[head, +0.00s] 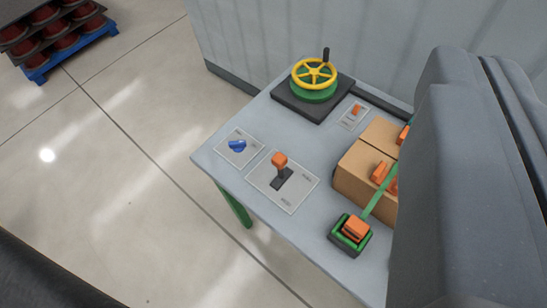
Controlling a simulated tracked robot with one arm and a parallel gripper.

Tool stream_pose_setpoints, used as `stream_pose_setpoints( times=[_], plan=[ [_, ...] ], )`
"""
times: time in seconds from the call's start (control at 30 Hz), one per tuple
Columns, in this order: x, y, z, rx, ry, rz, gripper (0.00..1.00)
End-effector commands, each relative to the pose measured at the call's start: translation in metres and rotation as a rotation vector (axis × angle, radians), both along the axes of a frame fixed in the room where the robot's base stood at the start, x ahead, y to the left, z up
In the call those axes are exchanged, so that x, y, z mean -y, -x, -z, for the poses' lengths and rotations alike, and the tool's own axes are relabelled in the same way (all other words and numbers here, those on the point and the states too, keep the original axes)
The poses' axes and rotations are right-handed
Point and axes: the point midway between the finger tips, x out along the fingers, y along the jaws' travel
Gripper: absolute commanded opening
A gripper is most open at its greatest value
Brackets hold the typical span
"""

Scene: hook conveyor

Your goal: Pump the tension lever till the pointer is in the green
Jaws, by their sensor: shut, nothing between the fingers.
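On the grey table (225,170) a short lever with an orange knob (279,161) stands up from a dark slotted base on a pale plate (297,197). It may be the tension lever, but I cannot read the plate's labels. A green bar (378,193) runs from a green-rimmed box with an orange block (354,229) toward the cardboard box; I cannot tell what it is. I see no pointer or green zone. My gripper is not in view; my grey arm covers the right side and hides part of the table.
A cardboard box (358,172) with orange pieces sits at the table's right. A yellow handwheel (314,73) stands on a dark block at the back. A blue knob (237,145) and a small orange switch (356,110) are nearby. A blue pallet (75,55) is far left; floor between is clear.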

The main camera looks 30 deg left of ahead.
Motion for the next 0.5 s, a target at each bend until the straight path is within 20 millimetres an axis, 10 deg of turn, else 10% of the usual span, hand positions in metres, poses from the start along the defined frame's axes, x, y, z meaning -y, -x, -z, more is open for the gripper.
stream_pose_setpoints(
  times=[0.37,0.5],
  plan=[
    [-0.003,-0.003,0.001,0.002,-0.004,-0.007,0.00],
    [-0.032,-0.031,0.020,0.018,-0.049,-0.074,0.00]
  ],
)
